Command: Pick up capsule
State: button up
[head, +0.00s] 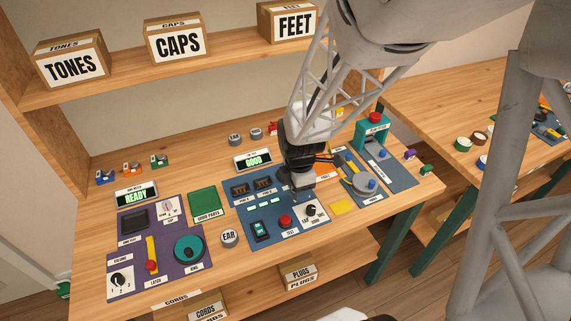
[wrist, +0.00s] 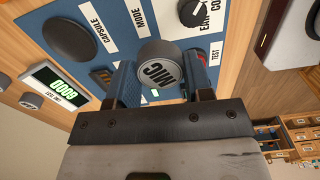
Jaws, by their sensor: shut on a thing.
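A round dark grey capsule (wrist: 158,68) marked MIC is between the two fingers of my gripper (wrist: 163,82) in the wrist view, with its lettered face toward the camera. My gripper is shut on it. In the head view my gripper (head: 303,190) is over the blue test panel (head: 262,210), and the held capsule cannot be made out there. Another round capsule (head: 229,238) marked EAR lies on the table between the purple and blue panels. Two more round capsules (head: 235,138) (head: 256,132) lie at the back of the table.
The test display (head: 253,160) reads GOOD. A dark round disc (wrist: 69,39) is beside the CAPSULE label in the wrist view. A green tray (head: 205,201) sits between the panels. A teal press (head: 374,130) stands right of my gripper.

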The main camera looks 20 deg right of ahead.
jog(key=shift+s+a+r, duration=0.1)
jog(key=shift+s+a, duration=0.05)
jog(key=shift+s, duration=0.8)
jog(key=shift+s+a+r, duration=0.1)
jog(key=shift+s+a, duration=0.05)
jog(key=shift+s, duration=0.75)
jog(key=shift+a, duration=0.1)
jog(key=shift+w+a+n, duration=0.25)
jog(key=shift+a+n, duration=0.35)
jog(key=shift+a, duration=0.2)
jog(key=a+n, duration=0.3)
jog(key=a, duration=0.2)
jog(key=a+n, duration=0.4)
jog(key=a, duration=0.1)
jog(key=a+n, duration=0.4)
jog(key=a, duration=0.1)
jog(key=shift+w+a+f, duration=0.2)
jog(key=shift+w+a, duration=0.1)
jog(key=shift+s+a+n, duration=0.15)
jog(key=shift+a+n, duration=0.45)
jog(key=shift+a, duration=0.35)
send_over(204, 201)
jog(key=shift+f, duration=0.75)
